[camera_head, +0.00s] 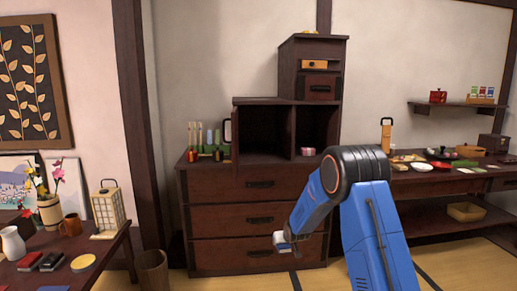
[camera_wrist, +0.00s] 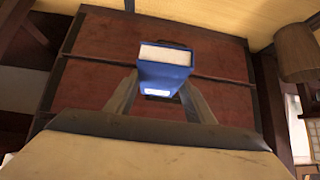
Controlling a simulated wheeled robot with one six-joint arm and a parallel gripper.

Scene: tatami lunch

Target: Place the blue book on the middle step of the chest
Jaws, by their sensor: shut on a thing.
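The blue book (camera_wrist: 165,58) with white page edges is between the two fingers of my gripper (camera_wrist: 162,88), which is shut on it. In the head view a small blue and white piece, likely the book (camera_head: 281,241), shows at the end of my arm in front of the chest's lower drawers. The stepped dark wooden chest (camera_head: 232,221) stands against the wall. Its middle step (camera_head: 262,100) is the top of the open cubbies and looks bare in the part I see. In the wrist view the chest's drawer fronts (camera_wrist: 95,85) lie behind the book.
Several bottles (camera_head: 209,140) stand on the low left step. A laden side table (camera_head: 430,184) is right, a low table (camera_head: 105,246) left, with a bin (camera_head: 152,270) nearby.

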